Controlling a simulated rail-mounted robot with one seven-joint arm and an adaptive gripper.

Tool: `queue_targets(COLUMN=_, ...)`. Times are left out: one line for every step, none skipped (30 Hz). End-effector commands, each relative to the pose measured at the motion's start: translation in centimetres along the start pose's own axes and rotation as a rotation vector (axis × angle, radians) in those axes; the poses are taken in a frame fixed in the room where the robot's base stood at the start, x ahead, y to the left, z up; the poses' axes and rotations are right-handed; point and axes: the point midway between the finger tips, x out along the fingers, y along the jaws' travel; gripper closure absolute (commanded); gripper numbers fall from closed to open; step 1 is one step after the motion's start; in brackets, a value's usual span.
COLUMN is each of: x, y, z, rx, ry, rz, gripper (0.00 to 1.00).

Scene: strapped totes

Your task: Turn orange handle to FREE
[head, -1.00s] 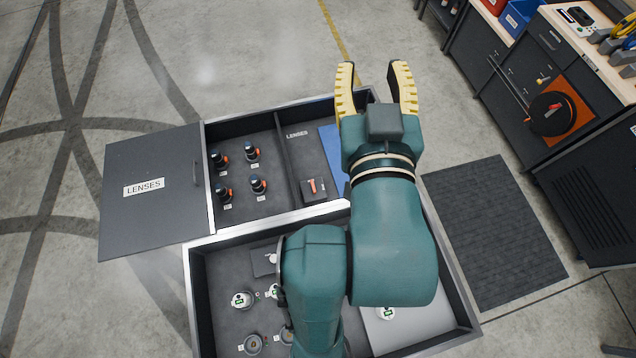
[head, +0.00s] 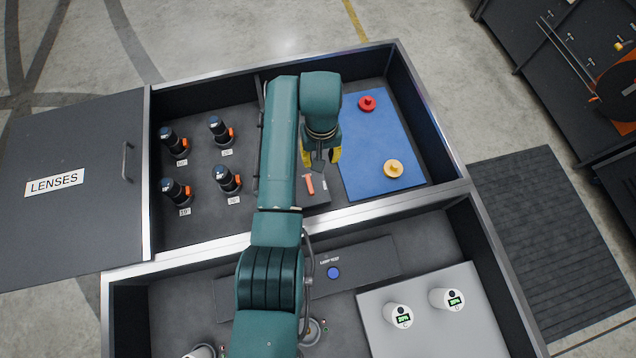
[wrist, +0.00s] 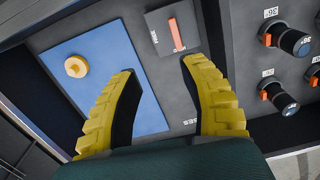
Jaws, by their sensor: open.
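The orange handle (head: 309,184) sits on a small dark block (head: 318,198) on the floor of the far tote, left of the blue mat. In the wrist view the handle (wrist: 176,34) lies beyond the fingertips, nearly lengthwise in the picture, with small lettering beside it too small to read surely. My gripper (head: 320,157) is open and empty above the tote, just behind the handle in the head view. In the wrist view its yellow fingers (wrist: 160,68) are spread, with the handle ahead of the gap and apart from both.
Several black lenses with orange parts (head: 227,180) stand left in the tote. The blue mat (head: 372,145) carries a red knob (head: 367,103) and a yellow knob (head: 393,169). Tote walls (head: 415,95) surround them. White round devices (head: 398,316) stand in the near tote.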

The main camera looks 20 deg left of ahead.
Motion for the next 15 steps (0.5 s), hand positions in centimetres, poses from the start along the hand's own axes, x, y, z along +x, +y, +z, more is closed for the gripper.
queue_targets(x=3.6, y=-0.8, z=-0.8, rx=-0.018, ry=0.006, rz=0.002, gripper=0.56)
queue_targets(x=4.2, y=-1.2, z=-1.2, rx=-0.027, ry=0.013, rz=0.004, gripper=0.56)
queue_targets(x=4.7, y=-1.8, z=-1.7, rx=-0.038, ry=0.025, rz=0.007, gripper=0.56)
queue_targets(x=5.1, y=-2.0, z=-2.0, rx=-0.044, ry=0.03, rz=0.008, gripper=0.56)
queue_targets(x=5.4, y=-2.3, z=-2.2, rx=-0.05, ry=0.033, rz=0.008, gripper=0.56)
queue_targets(x=5.8, y=-2.6, z=-2.3, rx=-0.056, ry=0.035, rz=0.009, gripper=0.56)
queue_targets(x=5.9, y=-2.8, z=-2.4, rx=-0.06, ry=0.036, rz=0.009, gripper=0.56)
queue_targets(x=6.0, y=-2.9, z=-2.5, rx=-0.062, ry=0.036, rz=0.009, gripper=0.56)
queue_targets(x=6.1, y=-3.0, z=-2.5, rx=-0.064, ry=0.035, rz=0.009, gripper=0.56)
queue_targets(x=6.2, y=-3.1, z=-2.5, rx=-0.065, ry=0.035, rz=0.009, gripper=0.56)
queue_targets(x=6.4, y=-3.1, z=-2.5, rx=-0.065, ry=0.035, rz=0.009, gripper=0.56)
queue_targets(x=6.8, y=-3.1, z=-2.5, rx=-0.065, ry=0.033, rz=0.009, gripper=0.56)
queue_targets(x=7.2, y=-3.1, z=-2.4, rx=-0.064, ry=0.032, rz=0.008, gripper=0.56)
queue_targets(x=7.8, y=-3.1, z=-2.4, rx=-0.064, ry=0.032, rz=0.008, gripper=0.56)
queue_targets(x=8.7, y=-3.0, z=-2.5, rx=-0.064, ry=0.032, rz=0.008, gripper=0.56)
